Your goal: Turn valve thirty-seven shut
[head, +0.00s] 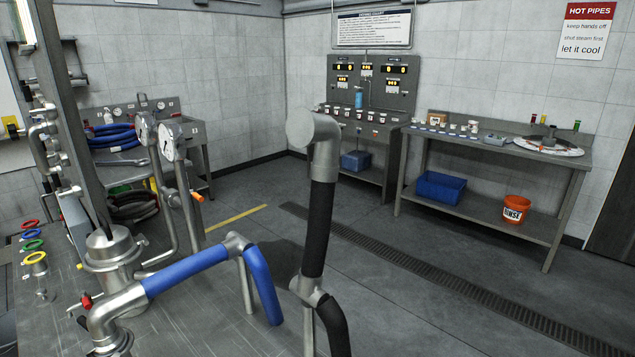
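No number thirty-seven can be read in the head view, so I cannot tell which valve is meant. A red handle (86,301) sits at the left on the steel pipework beside a metal vessel (110,250). An orange handle (197,197) sits on a pipe below the dial gauges (168,142). Red (30,224), green (32,245) and yellow (36,258) rings stand at the far left edge. My gripper is not in view.
Blue-sleeved pipe (187,270) and a tall black-sleeved pipe (318,230) stand in the foreground. A bench (560,178) and control panel (345,90) line the back wall. Open floor with a drain grating (430,278) lies right. A sign warns of hot pipes (587,30).

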